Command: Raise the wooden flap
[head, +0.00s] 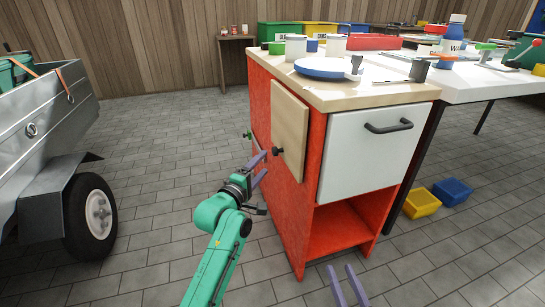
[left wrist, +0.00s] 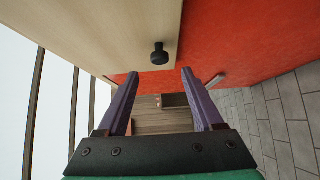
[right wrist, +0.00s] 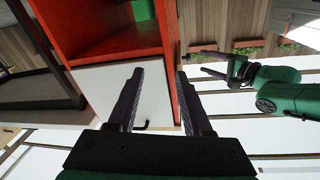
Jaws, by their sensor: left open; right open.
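The wooden flap (head: 289,130) is a pale panel that hangs upright along the red left side of the cabinet. A black knob (head: 277,151) sticks out from its lower part. My left gripper (head: 259,170) is open, its purple fingers just left of and below the knob in the head view. In the left wrist view the flap (left wrist: 100,35) fills the upper left, and the knob (left wrist: 160,54) shows just past the fingertips, roughly centred between them and not gripped. My right gripper (head: 347,286) is open and empty in front of the cabinet's lower front.
The cabinet (head: 335,222) has a white drawer (head: 365,160) with a dark handle and an open shelf below. Jars and a blue plate (head: 322,68) stand on its top. Yellow and blue bins (head: 421,203) lie on the floor to the right. A trailer (head: 40,140) stands at left; floor between is clear.

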